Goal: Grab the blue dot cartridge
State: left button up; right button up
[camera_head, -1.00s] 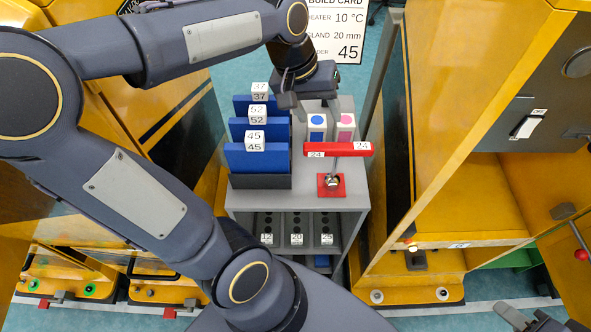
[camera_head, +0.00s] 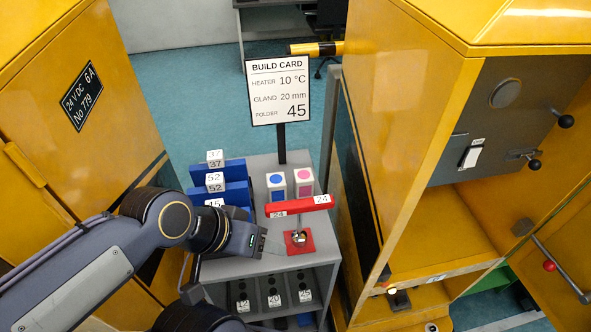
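The blue dot cartridge (camera_head: 277,186) is a small white block with a blue dot on top and a blue patch on its front. It stands upright on the grey cart's top (camera_head: 262,163), left of a similar pink dot cartridge (camera_head: 304,182). My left gripper (camera_head: 262,241) is in front of the cartridge and lower in the picture, near the cart's front left edge and apart from the cartridge. Its fingers are small and partly hidden, so its opening is unclear. My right gripper is out of view.
A build card (camera_head: 279,91) stands behind. Yellow cabinets flank the cart.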

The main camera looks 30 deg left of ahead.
aim_at(276, 183)
jog(key=k+l+u, duration=0.15)
jog(key=u, duration=1.75)
jog(key=l+z, duration=0.15)
